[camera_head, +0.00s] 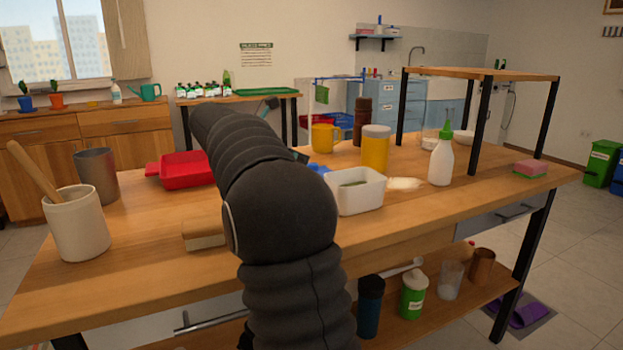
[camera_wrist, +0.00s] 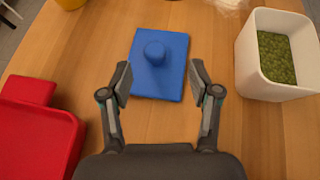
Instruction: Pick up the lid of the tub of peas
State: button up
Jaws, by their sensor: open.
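The blue lid (camera_wrist: 158,80) lies flat on the wooden table, with a round knob on top, in the middle of the wrist view. In the head view only a small blue part of it (camera_head: 319,168) shows behind my arm. The white tub of peas (camera_wrist: 277,58) stands uncovered to the right of the lid, with green peas inside; it also shows in the head view (camera_head: 360,200). My gripper (camera_wrist: 159,82) is open and empty, its two fingers pointing at the lid with the knob between and slightly beyond the fingertips.
A red tray (camera_wrist: 40,130) lies left of my gripper. A yellow mug (camera_head: 325,137), a yellow jar (camera_head: 376,150) and a white bottle (camera_head: 442,162) stand toward the back. White powder (camera_head: 405,184) lies beside the tub. Bare table surrounds the lid.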

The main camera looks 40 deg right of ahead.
jog(key=shift+w+f+b+x, duration=0.1)
jog(key=shift+w+b+x, duration=0.1)
jog(key=shift+x, duration=1.45)
jog(key=shift+w+f+b+x, duration=0.15)
jog(key=shift+x, duration=1.55)
jog(key=shift+a, duration=0.15)
grip_shut()
